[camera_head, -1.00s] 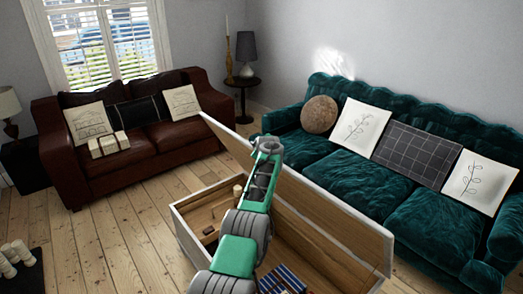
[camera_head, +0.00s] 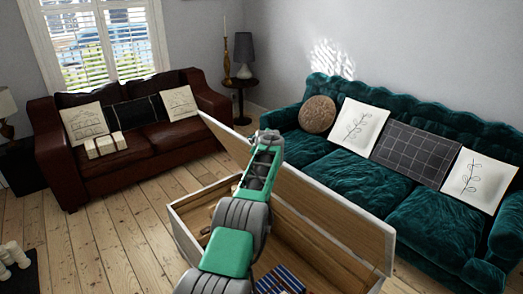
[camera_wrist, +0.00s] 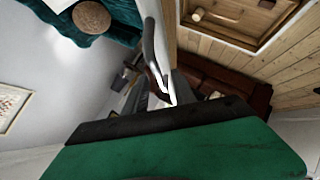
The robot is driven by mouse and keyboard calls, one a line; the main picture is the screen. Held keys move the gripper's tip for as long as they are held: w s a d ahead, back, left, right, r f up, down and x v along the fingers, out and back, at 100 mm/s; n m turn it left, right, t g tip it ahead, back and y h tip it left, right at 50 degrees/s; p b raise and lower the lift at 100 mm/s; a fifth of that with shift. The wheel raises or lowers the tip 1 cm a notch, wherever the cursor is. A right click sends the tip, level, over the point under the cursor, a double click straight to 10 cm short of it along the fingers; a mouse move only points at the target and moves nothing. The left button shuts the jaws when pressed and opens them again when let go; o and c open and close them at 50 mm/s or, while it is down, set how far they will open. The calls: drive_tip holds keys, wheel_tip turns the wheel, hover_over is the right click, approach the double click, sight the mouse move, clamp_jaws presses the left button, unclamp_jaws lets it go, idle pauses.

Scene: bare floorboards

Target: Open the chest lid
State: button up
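The wooden chest (camera_head: 184,230) stands on the floor with its inside showing. Its lid (camera_head: 325,215) is raised, standing steeply along the side nearest the green sofa. My gripper (camera_wrist: 160,92) is at the lid's upper edge; in the head view its fingers are hidden by my wrist and arm. In the wrist view the lid's pale edge runs close by the dark fingers, and part of the chest's inside (camera_wrist: 235,18) shows at top right. I cannot tell whether the fingers touch the lid or how far apart they are.
Striped blue items (camera_head: 280,280) and small brown things lie in the chest. A green sofa (camera_head: 400,200) with cushions stands close behind the lid. A brown leather sofa (camera_head: 140,160) stands at the back left. Bare floorboards (camera_head: 120,240) lie free left of the chest.

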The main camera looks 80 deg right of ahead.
drive_tip(key=shift+b+v, duration=0.75)
drive_tip(key=shift+v, duration=1.6)
drive_tip(key=shift+r, duration=0.1)
